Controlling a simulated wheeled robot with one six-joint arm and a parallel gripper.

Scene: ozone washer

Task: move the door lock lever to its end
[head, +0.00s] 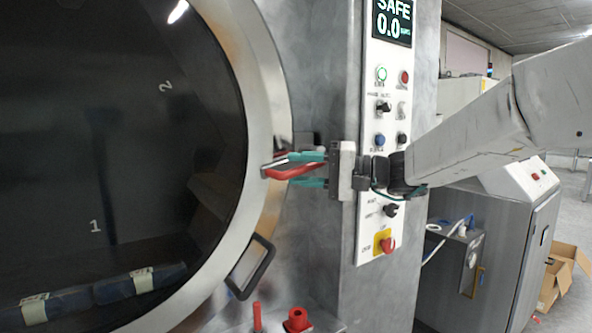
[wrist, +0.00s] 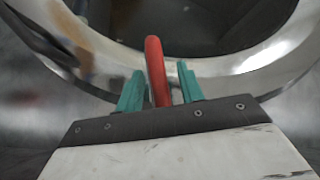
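The red door lock lever (head: 297,172) sticks out from the rim of the round door at its right side, pointing to the right. It also shows in the wrist view (wrist: 156,72) as a red bar. My gripper (head: 308,170) reaches in from the right, with one teal finger above the lever and one below it. In the wrist view my gripper (wrist: 160,82) has the lever between its two fingers, with gaps visible beside it. The fingers are open around the lever. The lever's root is partly hidden in the head view.
The round door (head: 268,75) has dark glass and a metal rim. A black-framed handle (head: 252,267) sits lower on the rim. A control panel (head: 385,120) with knobs and buttons stands close behind my gripper. Red fittings (head: 297,320) are below.

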